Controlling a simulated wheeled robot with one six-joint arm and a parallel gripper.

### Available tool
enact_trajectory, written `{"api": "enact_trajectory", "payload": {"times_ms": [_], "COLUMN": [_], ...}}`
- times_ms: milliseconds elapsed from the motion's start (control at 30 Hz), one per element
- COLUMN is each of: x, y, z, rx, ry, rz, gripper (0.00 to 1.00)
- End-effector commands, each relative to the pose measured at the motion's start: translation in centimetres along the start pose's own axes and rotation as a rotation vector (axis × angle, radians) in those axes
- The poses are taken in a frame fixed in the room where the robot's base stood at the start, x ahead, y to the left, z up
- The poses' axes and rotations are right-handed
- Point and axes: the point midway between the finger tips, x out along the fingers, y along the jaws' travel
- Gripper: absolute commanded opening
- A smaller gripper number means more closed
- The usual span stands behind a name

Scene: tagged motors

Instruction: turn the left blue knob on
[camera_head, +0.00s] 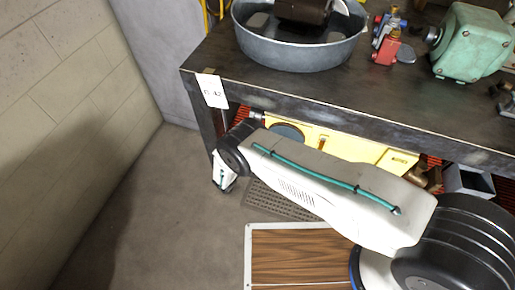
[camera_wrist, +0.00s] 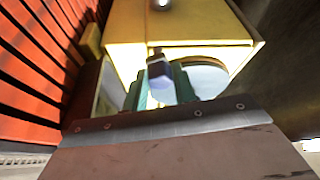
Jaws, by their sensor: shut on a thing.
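A yellow box (camera_head: 345,146) sits below the dark workbench, partly hidden by my arm. It also fills the upper middle of the wrist view (camera_wrist: 180,28). A small blue knob with a dark end (camera_wrist: 160,75) stands out from the box there. My gripper (camera_wrist: 161,88), with teal fingers on either side of the knob, is shut on it. Which way the knob is turned, I cannot tell. A second knob cannot be made out. In the camera_head view my wrist hangs at the bench's left front leg, and the fingertips are hidden.
The workbench (camera_head: 300,95) carries a grey metal tub (camera_head: 300,52), a green motor (camera_head: 472,42) and a red part (camera_head: 386,50). A paper tag (camera_head: 212,91) hangs at its left corner. Orange-red slats (camera_wrist: 35,60) stand close left of my gripper. The floor at left is clear.

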Motion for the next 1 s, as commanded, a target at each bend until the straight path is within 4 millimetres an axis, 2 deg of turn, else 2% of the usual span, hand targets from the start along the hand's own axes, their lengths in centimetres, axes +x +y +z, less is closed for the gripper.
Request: {"api": "enact_trajectory", "payload": {"times_ms": [300,867,900,933,1000], "x": [-0.03,-0.01,0.00,0.00,0.03], "y": [0.02,-0.02,-0.02,-0.01,0.02], "z": [0.24,0.28,0.27,0.26,0.20], "rx": [-0.110,-0.133,-0.133,-0.133,-0.134], "ry": [-0.003,-0.002,-0.002,-0.002,0.000], "rz": [-0.047,-0.057,-0.056,-0.056,-0.056], "gripper": [0.04,0.04,0.38,0.46,0.49]}}
